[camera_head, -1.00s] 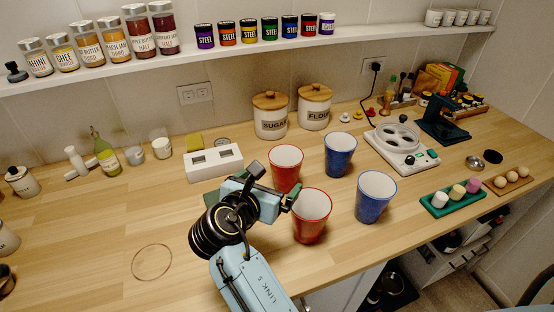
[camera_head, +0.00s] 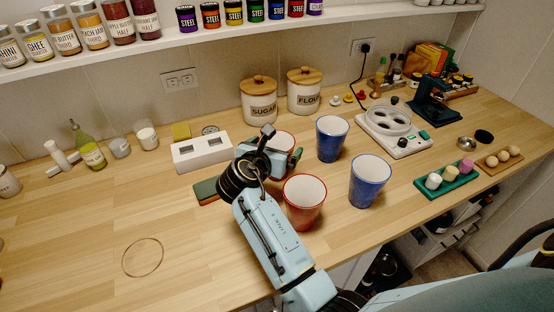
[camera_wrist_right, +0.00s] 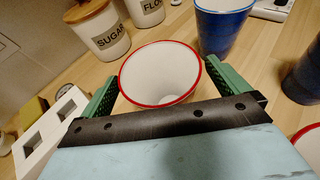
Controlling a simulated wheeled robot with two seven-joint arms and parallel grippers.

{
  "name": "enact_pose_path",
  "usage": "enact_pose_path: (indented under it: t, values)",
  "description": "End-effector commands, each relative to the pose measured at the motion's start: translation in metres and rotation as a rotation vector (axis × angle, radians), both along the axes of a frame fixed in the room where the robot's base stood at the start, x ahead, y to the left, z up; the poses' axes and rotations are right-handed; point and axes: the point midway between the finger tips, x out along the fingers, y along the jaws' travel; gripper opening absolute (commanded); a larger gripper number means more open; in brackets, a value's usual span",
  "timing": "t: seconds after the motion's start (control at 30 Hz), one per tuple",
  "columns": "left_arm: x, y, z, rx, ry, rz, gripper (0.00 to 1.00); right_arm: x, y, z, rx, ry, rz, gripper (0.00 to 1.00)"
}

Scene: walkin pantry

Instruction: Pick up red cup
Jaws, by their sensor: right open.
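Two red cups with white insides stand upright on the wooden counter (camera_head: 90,225). The rear red cup (camera_head: 284,139) is mostly hidden behind my right gripper (camera_head: 282,146) in the head view. In the right wrist view this rear cup (camera_wrist_right: 162,75) sits between the two green fingers of my right gripper (camera_wrist_right: 166,88), which are apart on either side of its rim. I cannot tell whether either finger touches it. The nearer red cup (camera_head: 304,204) stands just in front of the gripper, and its rim shows at the lower right of the wrist view. My left gripper is not in view.
Two blue cups (camera_head: 331,139) (camera_head: 369,182) stand close on the right. A white box with two openings (camera_head: 203,152) and a flat green item (camera_head: 206,190) lie left of the gripper. Sugar (camera_head: 259,101) and flour (camera_head: 304,92) canisters stand behind.

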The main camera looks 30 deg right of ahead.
Motion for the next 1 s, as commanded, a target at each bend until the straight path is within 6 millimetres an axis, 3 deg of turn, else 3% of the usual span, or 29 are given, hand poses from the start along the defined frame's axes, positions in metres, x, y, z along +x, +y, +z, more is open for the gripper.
enact_pose_path:
  t: [0.13,0.4,0.7,1.0]
  values:
    - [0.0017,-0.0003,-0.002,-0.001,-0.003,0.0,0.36,0.0094,-0.0111,-0.0051,0.0,-0.001,0.0,1.0]
    - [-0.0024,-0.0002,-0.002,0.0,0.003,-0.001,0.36,0.0106,-0.0124,-0.0055,0.0,-0.001,0.0,0.99]
    - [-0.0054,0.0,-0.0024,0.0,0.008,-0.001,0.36,0.0105,-0.0121,-0.0055,0.001,-0.001,0.0,0.59]
    - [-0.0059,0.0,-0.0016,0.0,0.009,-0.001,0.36,0.0105,-0.012,-0.0027,0.001,-0.002,0.0,0.59]
